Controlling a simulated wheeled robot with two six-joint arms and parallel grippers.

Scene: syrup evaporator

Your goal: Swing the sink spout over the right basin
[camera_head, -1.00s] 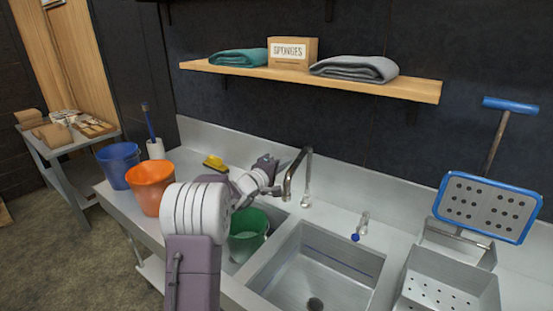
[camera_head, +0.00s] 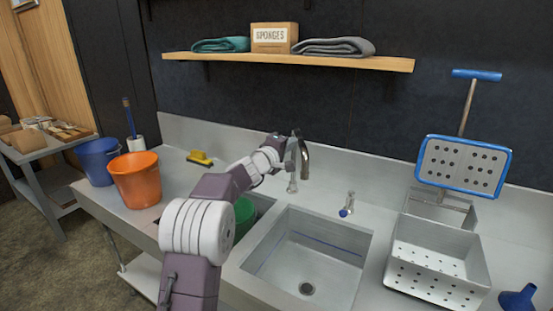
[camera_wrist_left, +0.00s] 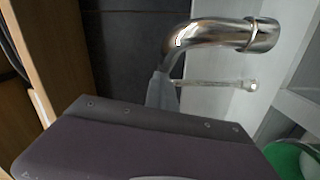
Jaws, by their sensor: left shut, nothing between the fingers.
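The chrome sink spout (camera_head: 305,158) arches above the back rim between the basins. Its tip hangs slightly right of its base, at the back left side of the right basin (camera_head: 318,262). The left basin (camera_head: 264,203) is partly hidden by my left arm and holds a green bucket (camera_head: 243,215). My left gripper (camera_head: 290,146) is shut and empty, close against the spout's left side. In the left wrist view the spout (camera_wrist_left: 215,35) passes just beyond the grey fingertips (camera_wrist_left: 160,90); I cannot tell whether they touch. My right gripper is not in view.
A small blue-tipped tap (camera_head: 347,205) stands behind the right basin. A perforated metal box (camera_head: 440,270) and blue-framed press plate (camera_head: 463,167) stand on the right. Orange (camera_head: 137,180) and blue (camera_head: 99,162) buckets stand left. A shelf (camera_head: 290,59) hangs above.

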